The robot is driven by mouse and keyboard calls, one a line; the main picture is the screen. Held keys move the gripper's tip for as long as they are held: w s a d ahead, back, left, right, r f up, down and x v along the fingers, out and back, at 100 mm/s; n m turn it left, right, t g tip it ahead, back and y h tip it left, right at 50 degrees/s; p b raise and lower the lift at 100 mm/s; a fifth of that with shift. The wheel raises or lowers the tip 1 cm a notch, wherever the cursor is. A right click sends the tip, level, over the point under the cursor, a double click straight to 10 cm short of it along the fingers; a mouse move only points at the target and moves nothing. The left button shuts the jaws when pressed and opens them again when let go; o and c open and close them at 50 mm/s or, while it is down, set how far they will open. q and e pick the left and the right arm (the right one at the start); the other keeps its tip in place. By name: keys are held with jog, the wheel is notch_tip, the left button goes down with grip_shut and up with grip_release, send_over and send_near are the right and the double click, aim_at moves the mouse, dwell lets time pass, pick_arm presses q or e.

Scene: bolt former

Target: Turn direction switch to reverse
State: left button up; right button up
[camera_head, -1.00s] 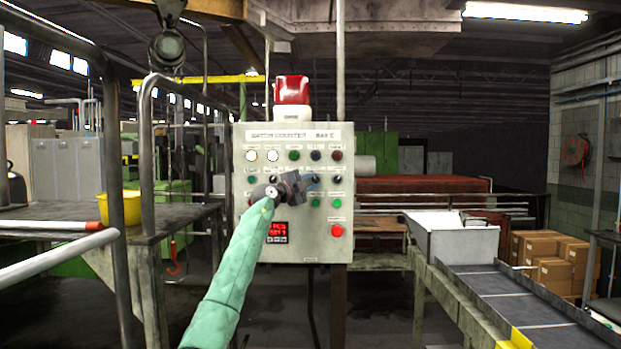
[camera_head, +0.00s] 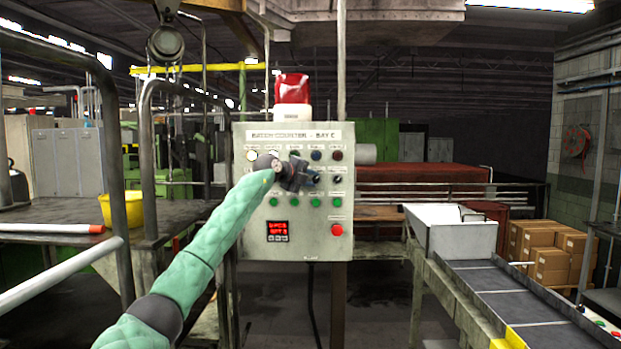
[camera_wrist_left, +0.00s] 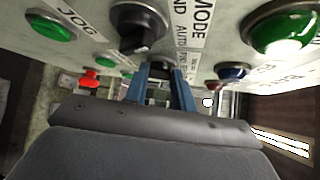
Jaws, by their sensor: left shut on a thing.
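The control panel (camera_head: 250,220) is a pale upright box with rows of lamps, buttons and dark switches. My left gripper (camera_head: 314,179) is at its middle row, with the arm coming in from the left. In the left wrist view the blue fingers (camera_wrist_left: 161,82) are closed around a dark switch knob (camera_wrist_left: 161,61), which they partly hide. A larger black selector knob (camera_wrist_left: 140,28) sits above it, beside a MODE label. I cannot read a label that marks the direction switch, nor tell the held knob's setting. My right gripper is not in view.
A green JOG button (camera_wrist_left: 50,26) shows in the wrist view. A railing (camera_head: 150,190) stands at left and a conveyor (camera_head: 505,300) at right.

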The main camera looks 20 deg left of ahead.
pick_arm(q)
jog(key=shift+d+m+g+y, duration=0.1)
jog(key=shift+m+g+y, duration=0.3)
jog(key=shift+m+y, duration=0.1)
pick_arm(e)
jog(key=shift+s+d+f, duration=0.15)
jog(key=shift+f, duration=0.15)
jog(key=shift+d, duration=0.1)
pick_arm(q)
jog(key=shift+f, duration=0.1)
jog(key=o, duration=1)
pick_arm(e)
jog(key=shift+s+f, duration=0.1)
